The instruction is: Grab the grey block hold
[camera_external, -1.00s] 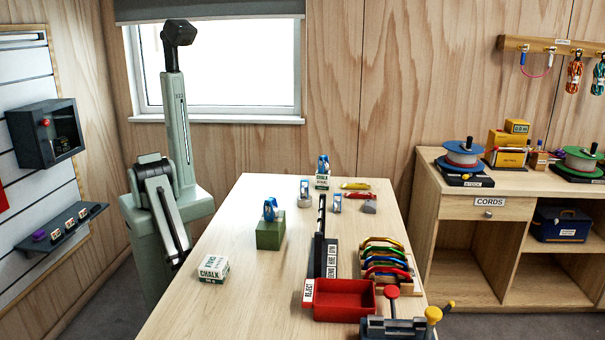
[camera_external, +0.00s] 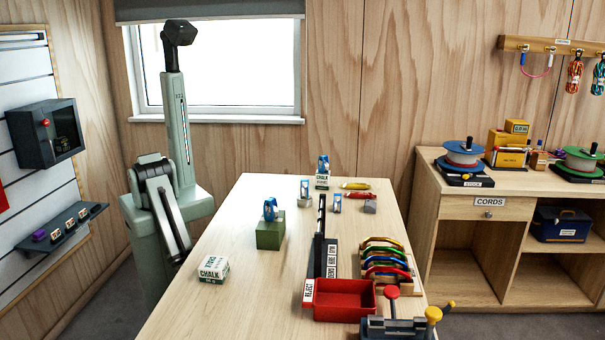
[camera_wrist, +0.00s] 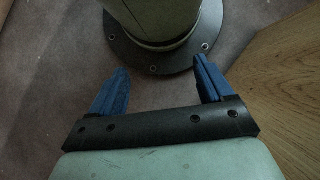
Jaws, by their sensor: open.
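Two small grey blocks lie toward the far end of the table. One grey block (camera_external: 305,203) is left of centre, by a blue-and-white piece. The other grey block (camera_external: 370,207) is farther right, near a red piece. I cannot tell which is the block hold. My gripper (camera_wrist: 162,65) shows in the wrist view with two blue fingers spread apart and nothing between them. It points down over the floor beside my base, left of the table and far from both blocks. In the external view its fingers are not clearly visible.
The table (camera_external: 215,305) has a clear left side except for a chalk box (camera_external: 214,269). A dark labelled divider (camera_external: 326,258), red tray (camera_external: 345,302) and rack of coloured carabiners (camera_external: 385,262) occupy the right.

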